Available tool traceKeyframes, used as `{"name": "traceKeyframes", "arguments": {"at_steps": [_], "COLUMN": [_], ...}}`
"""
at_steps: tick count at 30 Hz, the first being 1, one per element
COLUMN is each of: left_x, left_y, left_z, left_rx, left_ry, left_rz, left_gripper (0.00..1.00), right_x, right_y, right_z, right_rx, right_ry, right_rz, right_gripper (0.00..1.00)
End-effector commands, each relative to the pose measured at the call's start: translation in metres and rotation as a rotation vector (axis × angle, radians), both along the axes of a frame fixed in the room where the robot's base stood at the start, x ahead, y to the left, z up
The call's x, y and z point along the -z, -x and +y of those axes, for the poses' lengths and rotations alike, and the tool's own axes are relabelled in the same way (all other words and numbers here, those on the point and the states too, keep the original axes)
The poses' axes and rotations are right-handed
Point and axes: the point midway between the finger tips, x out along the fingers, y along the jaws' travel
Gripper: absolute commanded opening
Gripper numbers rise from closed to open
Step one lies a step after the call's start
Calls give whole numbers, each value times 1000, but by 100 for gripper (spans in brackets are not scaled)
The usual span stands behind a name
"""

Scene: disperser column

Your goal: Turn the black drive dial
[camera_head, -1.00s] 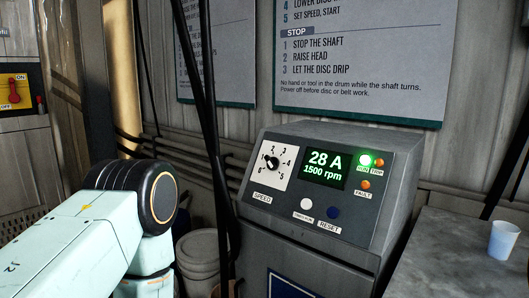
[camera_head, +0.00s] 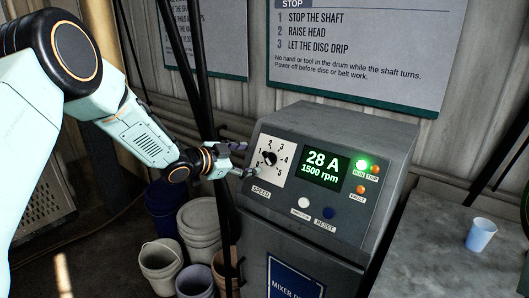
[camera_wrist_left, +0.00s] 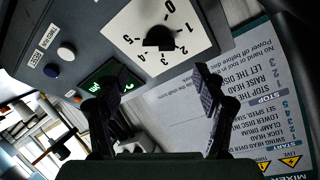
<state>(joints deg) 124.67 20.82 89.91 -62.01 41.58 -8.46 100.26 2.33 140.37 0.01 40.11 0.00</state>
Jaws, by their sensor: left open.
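The black drive dial (camera_head: 270,158) sits on a white numbered plate marked SPEED, on the left of the grey control panel's sloped face. It also shows near the top of the left wrist view (camera_wrist_left: 160,38), upside down there. My left gripper (camera_head: 246,160) is at the left edge of the dial plate, close to the dial. In the left wrist view its two fingers (camera_wrist_left: 152,78) are wide apart and empty, with the dial above and between them. The display beside the dial reads 28 A and 1500 rpm. My right gripper is in neither view.
Right of the dial are the green display (camera_head: 325,170), a lit green lamp (camera_head: 362,164), orange lamps, and white and blue buttons (camera_head: 328,213). Dark cables (camera_head: 205,90) hang beside my left arm. Buckets (camera_head: 160,264) stand below. A cup (camera_head: 480,235) is on the bench at right.

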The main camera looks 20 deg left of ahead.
Motion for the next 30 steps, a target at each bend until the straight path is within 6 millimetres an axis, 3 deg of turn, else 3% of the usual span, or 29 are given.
{"name": "traceKeyframes", "arguments": {"at_steps": [15, 29, 30], "left_x": [25, 27, 27], "left_y": [-57, -64, -64], "left_z": [-30, -33, -33], "left_rx": [4, 3, 3], "left_ry": [-1, 2, 2], "left_rz": [3, 3, 3], "left_gripper": [70, 70, 66], "right_x": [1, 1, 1], "right_y": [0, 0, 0], "right_z": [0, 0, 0], "right_rx": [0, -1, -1], "right_ry": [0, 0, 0], "right_rz": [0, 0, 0], "right_gripper": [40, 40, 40]}}
